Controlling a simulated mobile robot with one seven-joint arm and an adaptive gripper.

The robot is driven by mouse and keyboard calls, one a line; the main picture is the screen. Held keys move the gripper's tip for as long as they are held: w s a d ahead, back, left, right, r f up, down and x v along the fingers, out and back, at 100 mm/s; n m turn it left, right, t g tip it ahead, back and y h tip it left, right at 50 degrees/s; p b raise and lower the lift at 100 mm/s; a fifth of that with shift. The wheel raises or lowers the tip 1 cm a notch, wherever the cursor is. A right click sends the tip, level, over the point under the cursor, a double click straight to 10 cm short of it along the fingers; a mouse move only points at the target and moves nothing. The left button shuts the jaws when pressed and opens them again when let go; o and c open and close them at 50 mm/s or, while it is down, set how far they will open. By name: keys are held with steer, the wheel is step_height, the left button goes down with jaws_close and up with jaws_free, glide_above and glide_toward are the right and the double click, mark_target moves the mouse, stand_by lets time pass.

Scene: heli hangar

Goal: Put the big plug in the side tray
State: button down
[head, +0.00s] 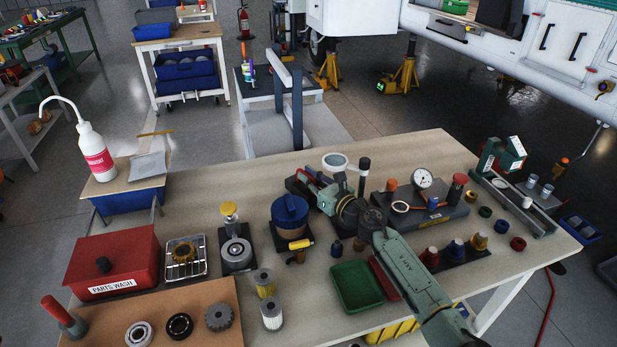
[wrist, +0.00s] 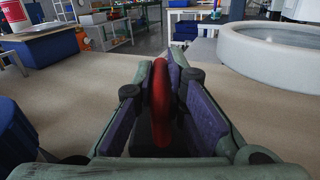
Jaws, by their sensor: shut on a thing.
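My gripper (head: 312,184) reaches over the back middle of the bench, pointing toward the back left. In the wrist view its two purple-padded fingers (wrist: 162,110) are shut on a red, round-topped piece (wrist: 160,100). A red plug (head: 430,256), a blue plug (head: 456,248) and a gold plug (head: 479,242) stand on a dark rack at the right. A green tray (head: 341,303) lies at the front middle; I cannot tell if it is the side tray.
A blue round container (head: 290,212) stands left of my gripper, and a white ring (head: 335,162) behind it. A dial gauge (head: 423,179) stands to the right. My forearm passes over a dark red tray (head: 378,269). A red parts-wash box (head: 112,262) sits at the left.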

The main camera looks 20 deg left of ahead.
steer(key=c, duration=2.1)
jaws_free()
steer(key=shift+f, duration=0.15)
steer(key=o, duration=0.5)
steer(key=shift+c, duration=0.2)
